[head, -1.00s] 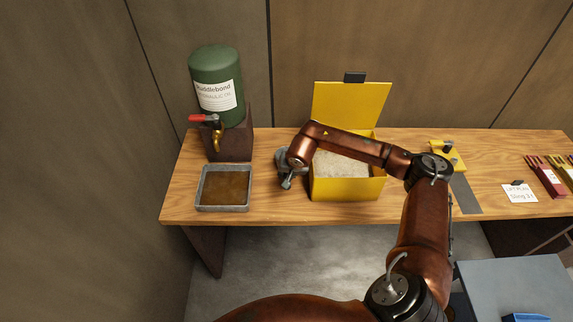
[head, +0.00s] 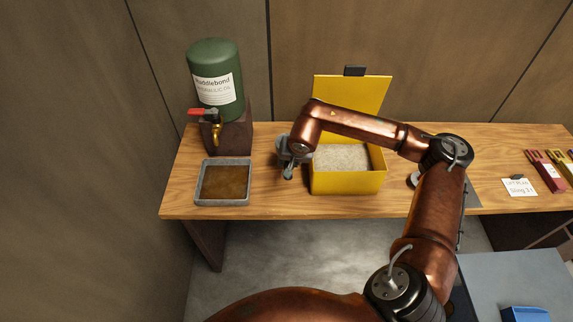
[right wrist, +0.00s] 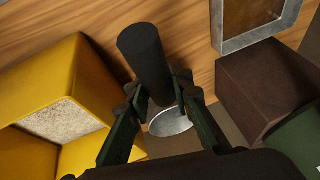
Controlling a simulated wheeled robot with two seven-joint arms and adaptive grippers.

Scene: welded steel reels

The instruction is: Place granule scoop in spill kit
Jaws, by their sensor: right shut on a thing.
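The granule scoop (right wrist: 145,55) has a thick dark handle and a rounded metal bowl; both show in the right wrist view. My right gripper (right wrist: 164,92) is shut on it by the handle. In the head view, my right gripper (head: 288,163) hangs just left of the spill kit (head: 347,184), an open yellow box with pale granules inside and its lid raised at the back. The scoop is hard to make out there. The spill kit also shows at the left of the right wrist view (right wrist: 55,75), beside the scoop. My left gripper is not in view.
A grey tray (head: 248,202) of brown liquid stands left of my gripper, below the brass tap of a green drum (head: 214,75) on a brown block (head: 237,138). A white card (head: 519,187) and red holders lie at the right of the wooden bench (head: 433,207).

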